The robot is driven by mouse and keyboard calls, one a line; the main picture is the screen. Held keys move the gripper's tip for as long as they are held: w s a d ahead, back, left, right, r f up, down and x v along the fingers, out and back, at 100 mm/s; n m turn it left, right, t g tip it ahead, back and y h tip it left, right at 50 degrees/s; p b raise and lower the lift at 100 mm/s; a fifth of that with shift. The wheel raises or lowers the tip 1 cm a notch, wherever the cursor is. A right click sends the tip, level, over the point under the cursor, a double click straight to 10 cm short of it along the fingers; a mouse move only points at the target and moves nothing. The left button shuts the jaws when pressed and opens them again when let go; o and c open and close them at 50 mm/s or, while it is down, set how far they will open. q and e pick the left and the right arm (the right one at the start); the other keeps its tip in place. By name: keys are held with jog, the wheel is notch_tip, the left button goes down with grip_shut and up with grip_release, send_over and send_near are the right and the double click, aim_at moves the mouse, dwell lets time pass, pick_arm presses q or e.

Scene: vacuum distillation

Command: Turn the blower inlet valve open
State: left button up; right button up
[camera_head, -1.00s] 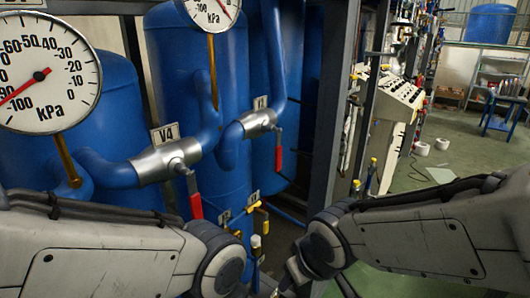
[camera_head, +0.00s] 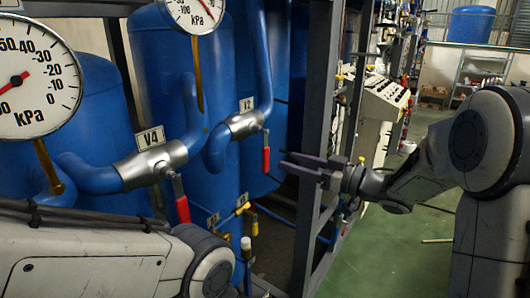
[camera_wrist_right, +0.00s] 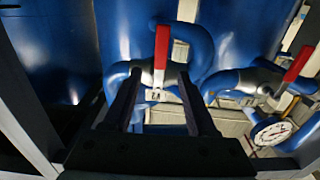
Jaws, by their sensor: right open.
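Two grey valves with red lever handles sit on blue pipes; I cannot tell which is the blower inlet valve. The valve tagged I2 or similar (camera_head: 243,125) has its red handle (camera_head: 266,158) hanging down. The V4 valve (camera_head: 150,165) has its red handle (camera_head: 182,207) hanging down, slightly tilted. My right gripper (camera_head: 284,160) is open and empty, its fingers pointing left toward the nearer red handle, just right of it. In the right wrist view, a red handle (camera_wrist_right: 162,48) appears beyond and between the open fingers (camera_wrist_right: 160,78). My left gripper is out of frame.
A dark steel frame post (camera_head: 318,120) stands close behind my right gripper. Blue tanks (camera_head: 85,120) fill the left. Pressure gauges (camera_head: 38,78) stand above the pipes. Small yellow-handled valves (camera_head: 243,209) sit low. Green floor (camera_head: 385,255) is open at right.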

aim_at(268, 154)
jog(key=p+x, duration=0.2)
jog(key=x, duration=0.5)
jog(key=shift+w+a+r, duration=0.1)
jog(key=shift+a, duration=0.1)
jog(key=shift+w+a+p, duration=0.35)
jog(key=shift+w+a, duration=0.05)
jog(key=shift+a, duration=0.1)
grip_shut()
dwell(0.7)
